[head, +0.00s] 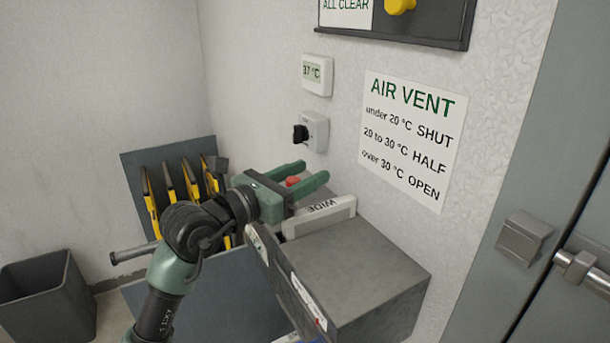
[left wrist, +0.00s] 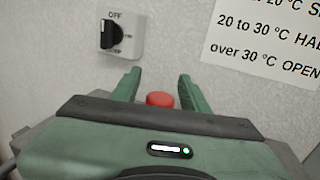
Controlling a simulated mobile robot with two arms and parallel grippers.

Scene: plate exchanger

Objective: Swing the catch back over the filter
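My left gripper (head: 312,171) is open over the back of a grey box by the wall, its two green fingers apart. It also shows in the left wrist view (left wrist: 160,84). A small red knob (head: 292,181) is seen between the fingers; in the left wrist view the red knob (left wrist: 160,99) has a gap on either side. I cannot tell whether this knob belongs to the catch. A white bar marked WIDE (head: 320,216) lies on the box beside the gripper. No filter is clearly recognisable; the gripper hides part of the box top. My right gripper is out of view.
The grey box (head: 370,265) stands against the wall. Above it are a rotary switch (head: 312,131), a 37 °C display (head: 317,74) and an AIR VENT sign (head: 410,135). A grey door is at right.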

